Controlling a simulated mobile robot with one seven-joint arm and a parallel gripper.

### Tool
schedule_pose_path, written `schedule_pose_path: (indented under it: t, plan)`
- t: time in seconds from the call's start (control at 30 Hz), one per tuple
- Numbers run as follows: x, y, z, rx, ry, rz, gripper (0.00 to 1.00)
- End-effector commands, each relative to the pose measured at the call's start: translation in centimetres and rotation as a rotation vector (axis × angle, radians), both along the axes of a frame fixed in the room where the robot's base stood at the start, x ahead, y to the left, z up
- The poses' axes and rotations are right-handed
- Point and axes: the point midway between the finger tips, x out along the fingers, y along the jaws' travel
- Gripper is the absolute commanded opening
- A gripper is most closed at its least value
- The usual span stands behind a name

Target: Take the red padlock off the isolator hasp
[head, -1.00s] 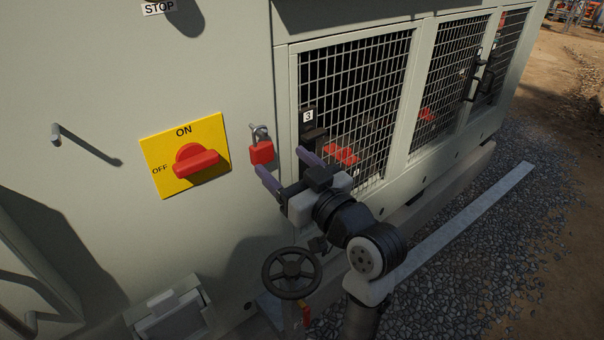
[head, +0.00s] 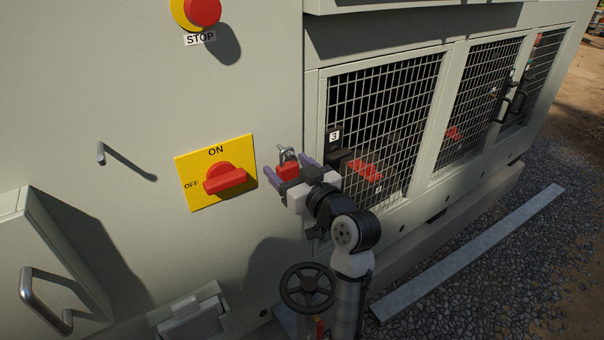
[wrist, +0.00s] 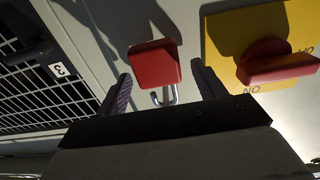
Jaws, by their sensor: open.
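The red padlock (head: 288,171) hangs on the panel to the right of the yellow isolator plate (head: 188,168). Its silver shackle (head: 287,154) points up in the head view; the hasp is hard to make out there. In the wrist view the red body (wrist: 155,65) appears upside down, with the shackle (wrist: 166,97) towards me. My gripper (head: 291,170) is open at the padlock, one finger on each side. In the wrist view the fingers (wrist: 158,85) flank the shackle and lower body with gaps; neither visibly touches.
A red stop button (head: 205,11) is above. A mesh door (head: 385,120) with a black latch marked 3 (head: 334,142) stands close to the right of my gripper. A handwheel (head: 307,288) is below. A metal handle (head: 42,300) and a peg (head: 101,152) project at left.

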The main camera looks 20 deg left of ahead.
Motion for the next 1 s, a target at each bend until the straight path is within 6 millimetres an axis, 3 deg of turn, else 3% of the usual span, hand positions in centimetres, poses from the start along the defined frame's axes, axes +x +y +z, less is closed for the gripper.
schedule_pose_path:
  t: [0.43,0.8,0.83,1.0]
  plan:
    - [0.65,0.90,-0.06,-0.001,-0.001,0.000,0.69]
    - [0.63,0.86,-0.03,-0.001,-0.001,0.000,0.21]
    - [0.63,0.86,-0.03,-0.001,-0.001,0.000,0.42]
    - [0.63,0.86,-0.03,-0.001,-0.001,0.000,0.20]
